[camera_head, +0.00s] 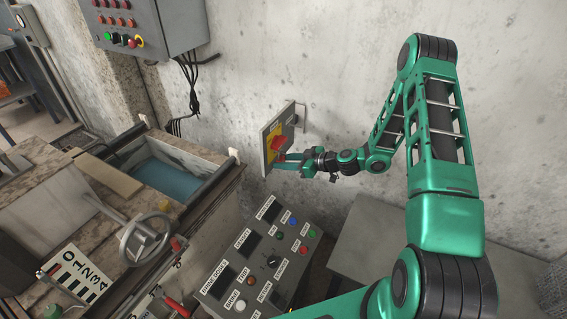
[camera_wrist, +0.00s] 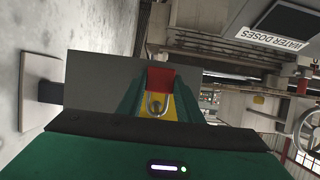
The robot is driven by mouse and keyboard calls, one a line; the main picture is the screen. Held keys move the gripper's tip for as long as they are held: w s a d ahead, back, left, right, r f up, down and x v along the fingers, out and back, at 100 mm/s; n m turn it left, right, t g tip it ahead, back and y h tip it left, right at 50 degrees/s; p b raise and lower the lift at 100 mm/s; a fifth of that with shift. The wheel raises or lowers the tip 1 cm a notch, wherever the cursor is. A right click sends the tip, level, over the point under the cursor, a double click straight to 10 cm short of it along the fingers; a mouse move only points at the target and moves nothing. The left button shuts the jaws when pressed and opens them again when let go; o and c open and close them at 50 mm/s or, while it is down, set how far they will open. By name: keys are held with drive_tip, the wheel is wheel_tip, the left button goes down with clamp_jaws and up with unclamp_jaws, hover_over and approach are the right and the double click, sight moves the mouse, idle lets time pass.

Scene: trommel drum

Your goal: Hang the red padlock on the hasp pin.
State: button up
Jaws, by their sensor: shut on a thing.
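The red padlock (camera_wrist: 161,78) is between the fingertips of my gripper (camera_wrist: 160,90) in the wrist view. Its silver U-shaped shackle (camera_wrist: 158,104) shows in front of a yellow surface. My gripper (camera_head: 284,163) is shut on the padlock, close in front of the grey wall panel (camera_head: 266,152) with the yellow plate. A red part (camera_head: 279,142) shows on that plate just above my fingertips in the head view. I cannot make out the hasp pin clearly, nor tell whether the shackle is around it.
A sloped control console (camera_head: 262,262) with labelled buttons stands below my gripper. A tank of blue water (camera_head: 167,178) and a handwheel (camera_head: 146,240) are to the left. A grey control box (camera_head: 150,25) hangs at the upper left. The concrete wall is close behind the panel.

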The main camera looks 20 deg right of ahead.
drive_tip(key=o, duration=1.2)
drive_tip(key=v, duration=1.1)
drive_tip(key=s+d+r+m+g+h, duration=0.3)
drive_tip(key=s+r+m, duration=0.2)
drive_tip(key=s, duration=0.8)
drive_tip(key=s+d+r+m+g+h, duration=0.3)
drive_tip(key=s+r+m, duration=0.2)
drive_tip(key=s+r, duration=0.5)
drive_tip(key=s+d+r+m+g+h, duration=0.3)
drive_tip(key=s+r, duration=0.4)
drive_tip(key=s, duration=0.8)
drive_tip(key=shift+s+d+r+m, duration=0.15)
drive_tip(key=shift+s+d+m, duration=0.3)
drive_tip(key=shift+m, duration=0.75)
drive_tip(key=shift+w, duration=0.15)
